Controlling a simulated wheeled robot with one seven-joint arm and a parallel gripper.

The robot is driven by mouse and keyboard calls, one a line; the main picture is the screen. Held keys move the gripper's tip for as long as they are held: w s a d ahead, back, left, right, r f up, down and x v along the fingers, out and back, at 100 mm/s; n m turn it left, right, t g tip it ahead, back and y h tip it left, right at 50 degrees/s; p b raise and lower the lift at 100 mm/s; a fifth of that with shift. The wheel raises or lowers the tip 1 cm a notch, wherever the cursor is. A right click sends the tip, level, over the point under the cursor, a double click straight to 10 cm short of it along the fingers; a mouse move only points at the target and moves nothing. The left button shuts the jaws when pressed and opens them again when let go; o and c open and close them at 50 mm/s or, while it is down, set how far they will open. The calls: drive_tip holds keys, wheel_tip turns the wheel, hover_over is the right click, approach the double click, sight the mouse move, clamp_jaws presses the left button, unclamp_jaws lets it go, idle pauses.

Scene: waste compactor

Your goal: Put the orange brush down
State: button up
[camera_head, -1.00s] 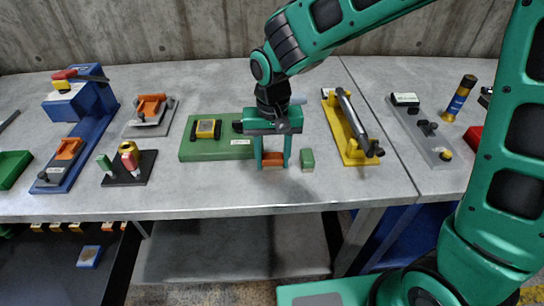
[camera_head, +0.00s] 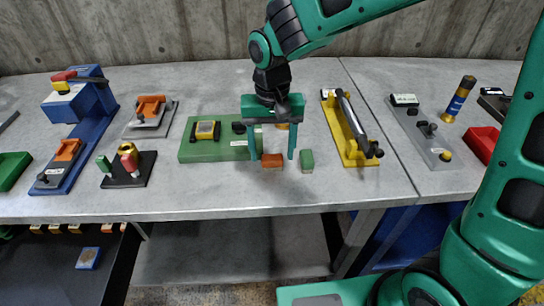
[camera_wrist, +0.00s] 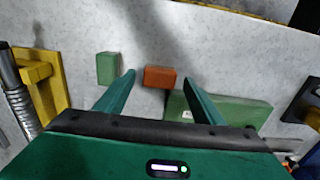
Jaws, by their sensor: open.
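The orange brush (camera_head: 272,161) is a small orange-brown block lying on the grey table near its front edge. It also shows in the wrist view (camera_wrist: 159,77), just beyond and between my fingertips. My gripper (camera_head: 272,155) is open above and around the brush, with its two green fingers spread wide. In the wrist view, my gripper (camera_wrist: 162,82) shows a clear gap between each finger and the brush. Nothing is held.
A small green block (camera_head: 307,161) lies just right of the brush. A green base plate (camera_head: 205,150) with a yellow part is to the left. A yellow fixture (camera_head: 352,145) with a metal bar stands to the right. The table's front edge (camera_head: 240,213) is close.

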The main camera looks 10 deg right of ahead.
sight(272, 159)
wheel_tip(272, 159, up, 9)
drive_tip(key=shift+f, duration=0.2)
drive_tip(key=shift+s, duration=0.1)
